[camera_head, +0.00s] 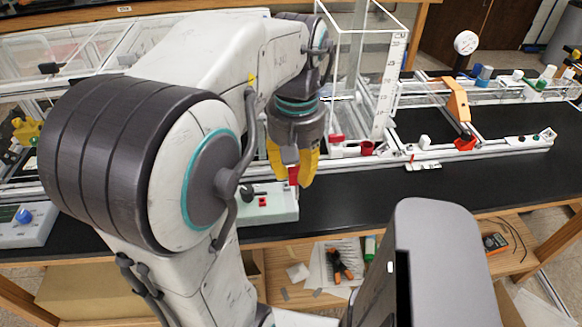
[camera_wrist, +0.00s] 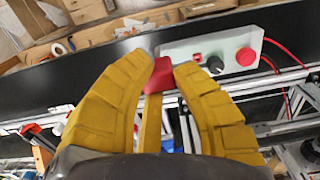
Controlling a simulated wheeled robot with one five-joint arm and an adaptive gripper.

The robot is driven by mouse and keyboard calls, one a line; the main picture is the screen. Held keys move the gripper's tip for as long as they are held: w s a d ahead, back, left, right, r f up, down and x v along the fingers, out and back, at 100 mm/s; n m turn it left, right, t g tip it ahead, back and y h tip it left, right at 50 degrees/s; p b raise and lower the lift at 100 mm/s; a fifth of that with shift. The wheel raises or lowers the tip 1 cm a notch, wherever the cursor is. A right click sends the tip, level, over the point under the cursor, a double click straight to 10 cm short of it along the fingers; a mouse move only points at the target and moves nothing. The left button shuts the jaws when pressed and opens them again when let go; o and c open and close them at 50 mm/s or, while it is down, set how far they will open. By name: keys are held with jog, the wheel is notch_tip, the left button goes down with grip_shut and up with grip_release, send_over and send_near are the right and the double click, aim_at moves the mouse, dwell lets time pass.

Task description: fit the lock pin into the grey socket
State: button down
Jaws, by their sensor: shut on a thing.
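My gripper (camera_head: 292,165) has yellow fingers and points down over the front part of the bench. Its fingertips are closed around a red piece (camera_head: 293,176), which I take to be the lock pin. In the wrist view the red piece (camera_wrist: 160,76) sits between the tips of my gripper (camera_wrist: 165,70). I cannot make out the grey socket for certain.
The wrist view shows a black knob (camera_wrist: 213,65) and a red button (camera_wrist: 246,57) on the box. Aluminium rails (camera_head: 470,147) run along the black bench (camera_head: 370,205). A clear upright panel with a ruler scale (camera_head: 388,85) stands right of my gripper.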

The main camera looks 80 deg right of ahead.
jog(key=shift+w+d+r+p, duration=0.15)
jog(key=shift+w+r+p, duration=0.2)
jog(key=shift+r+p, duration=0.35)
jog(key=w+d+f+n+p, duration=0.1)
jog(key=d+f+n+p, duration=0.1)
jog(key=d+n, duration=0.3)
jog(key=w+d+f+n+p, duration=0.2)
jog(key=d+n, duration=0.4)
jog(key=n, duration=0.6)
jog(key=shift+w+d+f+n+p, duration=0.15)
jog(key=shift+w+f+n+p, duration=0.15)
jog(key=shift+p, duration=0.5)
jog(key=shift+r, duration=0.1)
notch_tip(320, 180, down, 6)
jog(key=b, duration=0.4)
jog(key=shift+s+f+b, duration=0.1)
jog(key=shift+f+b, duration=0.9)
jog(key=shift+f, duration=0.2)
dwell(1.3)
